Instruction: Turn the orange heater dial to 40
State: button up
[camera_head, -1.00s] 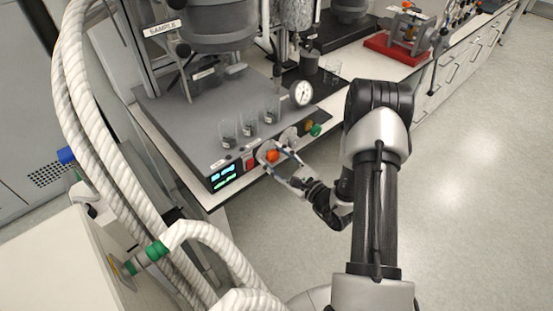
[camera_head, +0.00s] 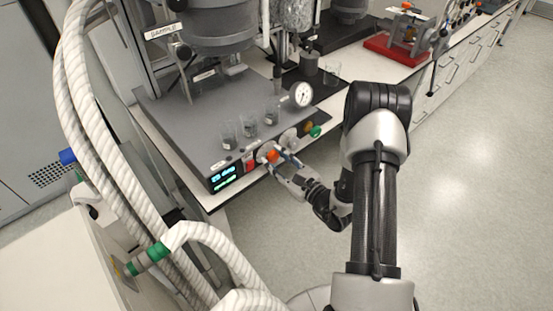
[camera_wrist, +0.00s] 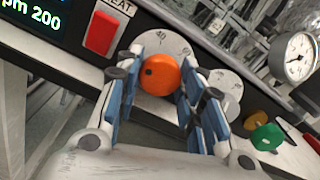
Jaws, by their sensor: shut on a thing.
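The orange heater dial (camera_wrist: 160,75) sits on a pale round scale plate on the reactor's front panel. It also shows in the head view (camera_head: 269,155). My gripper (camera_wrist: 158,82) has its blue-padded fingers on either side of the dial, shut on it; the head view shows my gripper (camera_head: 273,159) at the front panel too. A dark spot shows on the dial's left face. The display (camera_head: 223,178) left of the dial shows a blue line that seems to read "25 deg" above a green line. In the wrist view the display (camera_wrist: 40,15) is cut off, with "pm 200" visible.
A red switch (camera_wrist: 101,33) is close left of the dial. A second pale dial plate (camera_wrist: 222,88), a yellow knob (camera_wrist: 257,119) and a green knob (camera_wrist: 267,137) are to the right. Glass vials (camera_head: 249,126) and a pressure gauge (camera_head: 302,94) stand above the panel.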

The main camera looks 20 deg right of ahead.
jog(key=m+p, duration=0.2)
jog(key=m, duration=0.3)
jog(key=shift+m+p, duration=0.85)
jog(key=shift+m, duration=1.55)
jog(key=o, duration=1.1)
jog(key=shift+s, duration=0.1)
jog(key=v, duration=1.1)
jog(key=shift+s+d, duration=0.15)
jog(key=shift+s, duration=0.25)
jog(key=shift+r, duration=0.1)
